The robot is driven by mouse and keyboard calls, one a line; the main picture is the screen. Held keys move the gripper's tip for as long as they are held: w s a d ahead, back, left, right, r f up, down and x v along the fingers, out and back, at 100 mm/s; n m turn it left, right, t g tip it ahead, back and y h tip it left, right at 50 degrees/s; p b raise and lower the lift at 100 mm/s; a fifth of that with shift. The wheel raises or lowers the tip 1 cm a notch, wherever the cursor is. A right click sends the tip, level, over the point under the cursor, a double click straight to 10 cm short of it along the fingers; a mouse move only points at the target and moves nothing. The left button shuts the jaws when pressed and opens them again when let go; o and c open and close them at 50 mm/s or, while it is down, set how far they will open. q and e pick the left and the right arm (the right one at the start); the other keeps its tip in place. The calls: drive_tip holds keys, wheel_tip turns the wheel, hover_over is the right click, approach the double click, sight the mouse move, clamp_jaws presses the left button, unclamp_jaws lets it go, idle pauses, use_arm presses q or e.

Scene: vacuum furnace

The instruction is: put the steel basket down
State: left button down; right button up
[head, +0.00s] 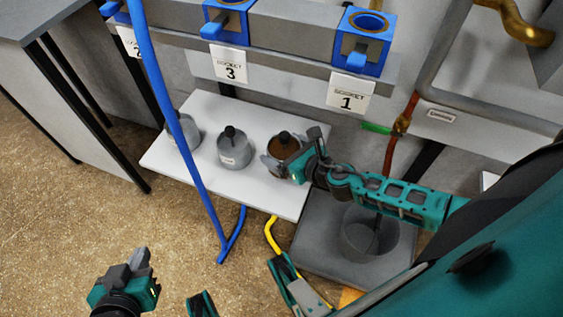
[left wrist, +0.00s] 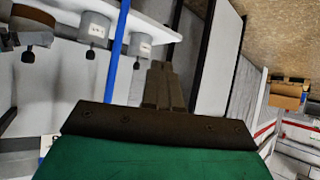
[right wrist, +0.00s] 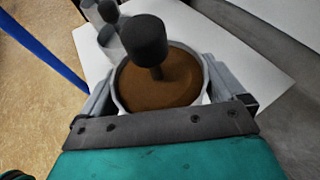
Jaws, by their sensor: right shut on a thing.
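The steel basket (head: 284,146) is a round grey vessel with a brown inside and a black knob in the middle. It is at the right end of the white shelf (head: 232,183), and it fills the middle of the right wrist view (right wrist: 160,78). My right gripper (head: 292,153) is shut around its sides, one finger on each side. I cannot tell whether its base touches the shelf. My left gripper (head: 139,260) is shut and empty, low over the floor at the lower left; its fingers lie together in the left wrist view (left wrist: 163,85).
Two grey lidded pots, one in the shelf's middle (head: 234,150) and one at its left (head: 186,131), stand beside the basket. A blue hose (head: 178,130) crosses in front of the shelf. A dark block with a round well (head: 370,234) is at the right. Numbered blue sockets (head: 364,41) line the back.

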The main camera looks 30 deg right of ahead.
sight(284, 158)
drive_tip(key=shift+f, duration=0.2)
drive_tip(key=shift+f+b, duration=0.4)
drive_tip(key=shift+b, duration=0.05)
wheel_tip(284, 158, down, 2)
drive_tip(key=shift+f+b, duration=0.15)
drive_tip(key=shift+b, duration=0.85)
drive_tip(key=shift+f, duration=0.2)
drive_tip(key=shift+r, duration=0.1)
drive_tip(key=shift+f+b, duration=0.3)
drive_tip(key=shift+b, duration=0.05)
drive_tip(key=o, duration=0.8)
drive_tip(key=shift+r, duration=0.1)
use_arm(q)
drive_tip(key=shift+w+d+f, duration=0.3)
drive_tip(key=shift+w+d, duration=0.15)
drive_tip(key=shift+d, duration=0.25)
drive_tip(key=shift+r, duration=0.1)
use_arm(e)
drive_tip(key=shift+r, duration=0.1)
